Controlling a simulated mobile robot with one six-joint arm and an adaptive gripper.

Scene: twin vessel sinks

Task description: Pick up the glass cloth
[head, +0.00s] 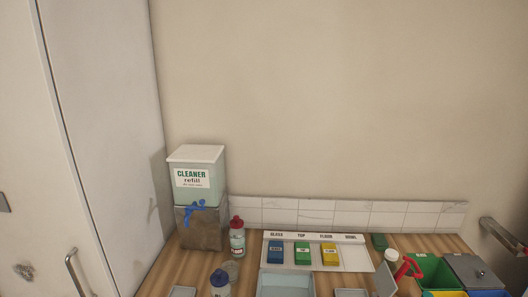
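The blue folded cloth (275,252) lies on a white labelled board (356,258), below the word that reads as GLASS. A green cloth (303,253) lies to its right below TOP, and a yellow cloth (329,253) lies below FLOOR. The slot below BOWL is bare. The blue cloth is in plain view, with nothing on top of it. My gripper is not in the head view.
A cleaner refill dispenser (196,178) with a blue tap stands left, beside a red-capped bottle (237,238). A pale tray (286,285) sits in front of the cloths. Coloured bins (436,268) stand right. A tiled splashback (410,215) runs behind.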

